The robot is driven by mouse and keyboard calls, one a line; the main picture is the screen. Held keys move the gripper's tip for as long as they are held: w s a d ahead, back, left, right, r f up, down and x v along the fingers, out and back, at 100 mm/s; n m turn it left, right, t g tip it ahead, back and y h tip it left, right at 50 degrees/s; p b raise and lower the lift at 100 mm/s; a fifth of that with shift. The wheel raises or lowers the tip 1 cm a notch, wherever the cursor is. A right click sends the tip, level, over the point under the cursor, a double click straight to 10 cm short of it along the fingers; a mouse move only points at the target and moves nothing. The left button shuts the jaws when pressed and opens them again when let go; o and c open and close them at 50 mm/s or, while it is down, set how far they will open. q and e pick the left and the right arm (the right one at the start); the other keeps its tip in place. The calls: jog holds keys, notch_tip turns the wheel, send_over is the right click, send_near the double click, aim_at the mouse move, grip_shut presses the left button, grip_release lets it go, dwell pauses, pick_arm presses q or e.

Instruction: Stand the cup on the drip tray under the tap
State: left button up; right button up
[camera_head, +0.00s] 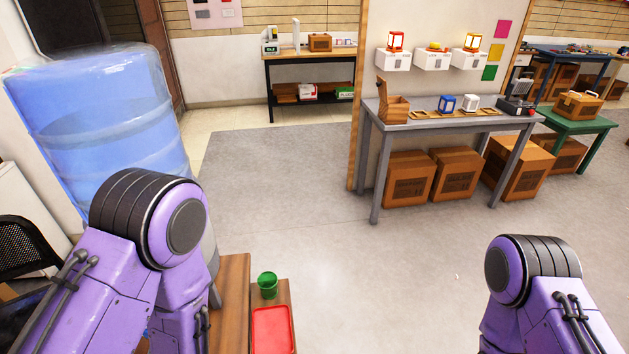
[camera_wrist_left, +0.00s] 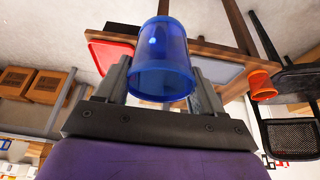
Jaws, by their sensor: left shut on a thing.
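A blue translucent cup (camera_wrist_left: 160,58) is between the fingers of my left gripper (camera_wrist_left: 160,85), which is shut on it. The cup is held in front of a wooden bench or table. In the head view my purple left arm covers this area, and neither the left gripper nor the blue cup shows there. A large blue water bottle (camera_head: 105,120) stands upright at the left of the head view. I cannot see the tap or the drip tray. My right gripper is out of view; only part of the right arm shows.
A green cup (camera_head: 267,284) and a red tray (camera_head: 273,330) are on a low wooden bench (camera_head: 234,290). The wrist view shows a grey flat panel (camera_wrist_left: 222,72), an orange cup (camera_wrist_left: 262,84) and a black mesh chair (camera_wrist_left: 292,138). Open floor lies ahead, before a grey table (camera_head: 440,117).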

pick_arm(q)
jog(key=w+d+r+m+h, duration=0.1)
jog(key=w+d+r+m, duration=0.15)
jog(key=w+r, duration=1.7)
jog(key=s+f+n, duration=0.1)
jog(key=s+f, duration=0.5)
jog(key=s+a+f, duration=0.1)
jog(key=s+f, duration=0.6)
jog(key=s+a+f+n+y, duration=0.1)
jog(key=s+f, duration=0.5)
jog(key=shift+s+a+f+n, duration=0.25)
jog(key=shift+s+n, duration=0.1)
jog(key=shift+s, duration=0.05)
jog(key=shift+w+a+r, duration=0.25)
jog(key=shift+w+a, duration=0.15)
jog(key=shift+a, duration=0.1)
jog(key=shift+w+a+r, duration=0.25)
jog(key=shift+w+a, duration=0.15)
jog(key=shift+a, duration=0.05)
jog(key=shift+w+a+r, duration=0.15)
jog(key=shift+w+r, duration=0.1)
jog(key=shift+w, duration=0.05)
